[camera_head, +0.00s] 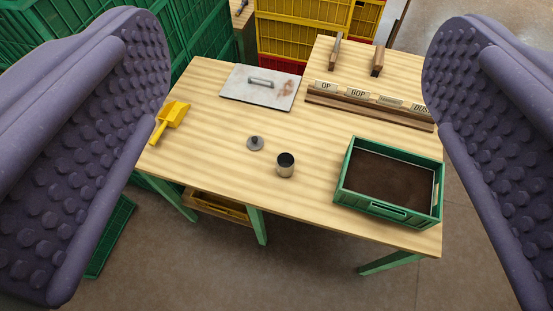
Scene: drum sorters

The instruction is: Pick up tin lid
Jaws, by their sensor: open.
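The tin lid (256,143) is a small grey disc with a knob on top. It lies on the light wooden table (225,135), left of an open metal tin (285,165) and apart from it. My gripper (296,150) is open and empty. Its two purple studded fingers stand wide at the left and right of the view, with the table seen between them, and touch nothing that I can see.
A green tray of dark soil (352,197) stands at the table's right. A yellow scoop (168,121) lies at the left edge. A grey plate with a handle (233,91) and a wooden rack with labels (330,101) are at the back. Crates (300,30) stand behind.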

